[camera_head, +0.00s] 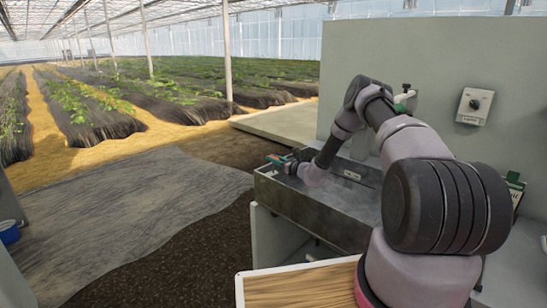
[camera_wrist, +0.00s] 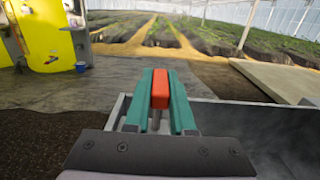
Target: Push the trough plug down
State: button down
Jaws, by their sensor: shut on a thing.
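A grey metal trough (camera_head: 310,212) stands at the middle of the head view; its wall and inside also show at the right in the wrist view (camera_wrist: 245,120). My gripper (camera_head: 278,160) is over the far left end of the trough. In the wrist view my gripper (camera_wrist: 160,78) has its two green fingers shut on a red block, apparently the top of the trough plug (camera_wrist: 160,91). A thin grey stem shows beneath the red block. The plug's lower end and the drain are hidden behind my gripper, so I cannot tell how deep it sits.
A grey panel (camera_head: 440,60) rises behind the trough, with a knob box (camera_head: 475,105) and a green-topped valve (camera_head: 405,92). A wood-topped table (camera_head: 300,285) is at the front. A blue bucket (camera_head: 9,232) stands at far left. The floor left of the trough is clear.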

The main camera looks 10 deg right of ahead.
jog(key=c, duration=0.8)
grip_release()
jog(key=shift+o, duration=0.2)
jog(key=v, duration=1.1)
